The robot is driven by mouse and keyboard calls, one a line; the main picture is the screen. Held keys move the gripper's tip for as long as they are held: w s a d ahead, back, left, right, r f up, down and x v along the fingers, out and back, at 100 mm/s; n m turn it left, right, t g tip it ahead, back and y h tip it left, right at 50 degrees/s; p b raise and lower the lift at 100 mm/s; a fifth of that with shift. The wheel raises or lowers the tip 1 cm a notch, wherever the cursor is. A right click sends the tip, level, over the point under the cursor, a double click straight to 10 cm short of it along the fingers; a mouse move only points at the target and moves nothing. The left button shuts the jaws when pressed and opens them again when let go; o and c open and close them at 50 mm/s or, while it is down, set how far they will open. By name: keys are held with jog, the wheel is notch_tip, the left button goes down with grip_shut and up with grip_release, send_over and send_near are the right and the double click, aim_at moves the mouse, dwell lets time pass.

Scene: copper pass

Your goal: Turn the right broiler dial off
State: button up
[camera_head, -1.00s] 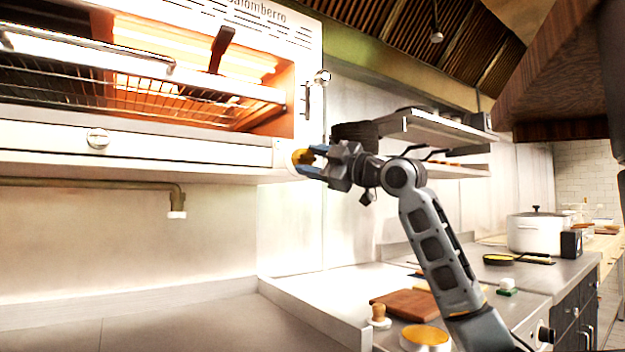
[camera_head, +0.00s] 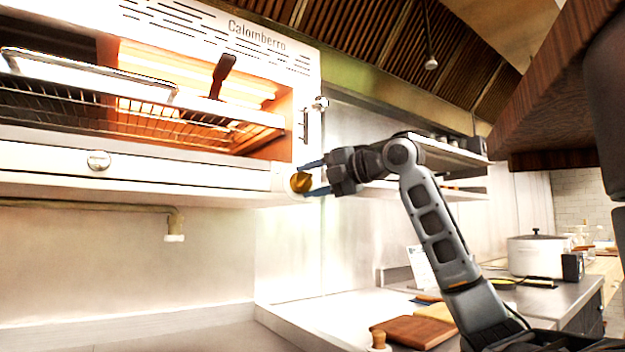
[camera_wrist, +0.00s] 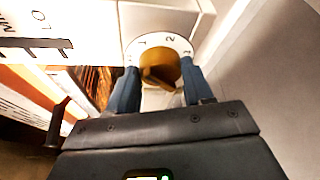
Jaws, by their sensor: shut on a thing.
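The right broiler dial (camera_head: 300,183) is a round brass-coloured knob on the right end of the broiler's front panel. In the wrist view the dial (camera_wrist: 160,66) shows a raised grip bar and a white numbered ring behind it. My gripper (camera_head: 314,178) is at the dial, with one blue finger above and one below it. In the wrist view my gripper (camera_wrist: 162,80) has a finger on each side of the knob, shut on it. The broiler (camera_head: 200,178) glows orange inside. The dial's exact pointer position is hard to read.
A pale knob (camera_head: 98,160) sits farther left on the panel. A wall shelf (camera_head: 445,155) is behind my arm. Below are a cutting board (camera_head: 412,331) and a white pot (camera_head: 537,256) on the counter. A dark wooden hood (camera_head: 560,100) hangs at the right.

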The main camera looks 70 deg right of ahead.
jog(key=n, duration=0.1)
jog(key=n+g+p, duration=0.1)
jog(key=n, duration=0.1)
jog(key=shift+w+a+r+g+h, duration=0.1)
jog(key=shift+r+g+h, duration=0.15)
jog(key=shift+g+h, duration=0.05)
jog(key=n+g+h+p, duration=0.1)
jog(key=n, duration=0.2)
jog(key=shift+a, duration=0.1)
jog(key=shift+g, duration=0.3)
jog(key=o, duration=1)
jog(key=shift+w, duration=0.1)
jog(key=shift+o, duration=0.2)
jog(key=shift+r, duration=0.1)
jog(key=v, duration=0.8)
jog(key=shift+p, duration=0.3)
